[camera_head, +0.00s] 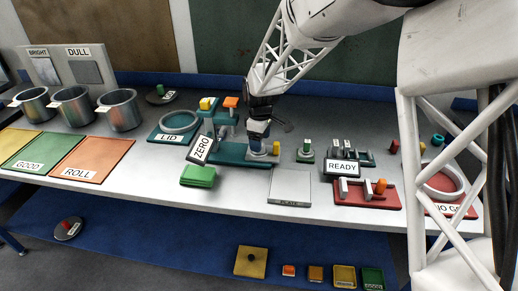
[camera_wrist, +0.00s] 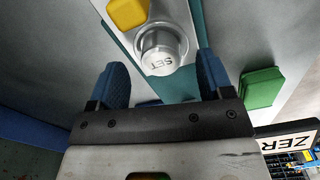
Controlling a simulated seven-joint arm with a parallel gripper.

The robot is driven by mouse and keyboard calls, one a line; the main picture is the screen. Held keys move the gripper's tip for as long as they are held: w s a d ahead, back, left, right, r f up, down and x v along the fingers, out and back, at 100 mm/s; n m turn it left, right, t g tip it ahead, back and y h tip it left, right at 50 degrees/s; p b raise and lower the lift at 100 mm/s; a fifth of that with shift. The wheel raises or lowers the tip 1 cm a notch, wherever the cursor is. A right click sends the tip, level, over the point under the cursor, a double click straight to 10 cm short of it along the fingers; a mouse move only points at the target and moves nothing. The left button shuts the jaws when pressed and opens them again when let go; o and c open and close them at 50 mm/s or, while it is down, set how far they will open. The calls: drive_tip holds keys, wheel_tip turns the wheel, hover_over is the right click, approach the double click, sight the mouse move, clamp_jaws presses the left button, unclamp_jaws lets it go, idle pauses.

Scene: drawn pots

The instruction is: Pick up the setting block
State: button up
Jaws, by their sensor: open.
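The setting block, a round silver metal piece marked SET, shows in the wrist view (camera_wrist: 161,50), seated on a light metal plate. My gripper (camera_wrist: 163,76) is open, with one blue finger to the left of the block and one to the right. The block appears in line with the gap, slightly beyond the fingertips; I see no contact. In the head view my gripper (camera_head: 258,128) is over the teal fixture (camera_head: 232,154), and it largely hides the block there.
A yellow piece (camera_wrist: 127,13) is close beside the block. A ZERO sign (camera_head: 200,149) and a green block (camera_head: 198,176) stand left of the gripper. A READY sign (camera_head: 342,167) is to the right. A bare grey plate (camera_head: 289,187) lies in front.

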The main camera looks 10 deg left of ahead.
drive_tip(key=shift+f, duration=1.2)
drive_tip(key=c, duration=1.1)
drive_tip(key=shift+r, duration=0.15)
drive_tip(key=shift+r, duration=0.55)
drive_tip(key=shift+s+d+r, duration=0.1)
drive_tip(key=shift+s+r, duration=0.1)
drive_tip(key=shift+r, duration=0.4)
drive_tip(key=shift+s+d+r, duration=0.1)
drive_tip(key=shift+s+r, duration=0.05)
drive_tip(key=shift+r, duration=0.4)
drive_tip(key=s+d, duration=0.2)
drive_tip(key=s, duration=0.2)
drive_tip(key=s+d+r, duration=0.1)
drive_tip(key=s, duration=0.4)
drive_tip(key=s+d, duration=0.2)
drive_tip(key=s, duration=0.3)
drive_tip(key=shift+d+r, duration=0.15)
drive_tip(key=shift+d, duration=0.2)
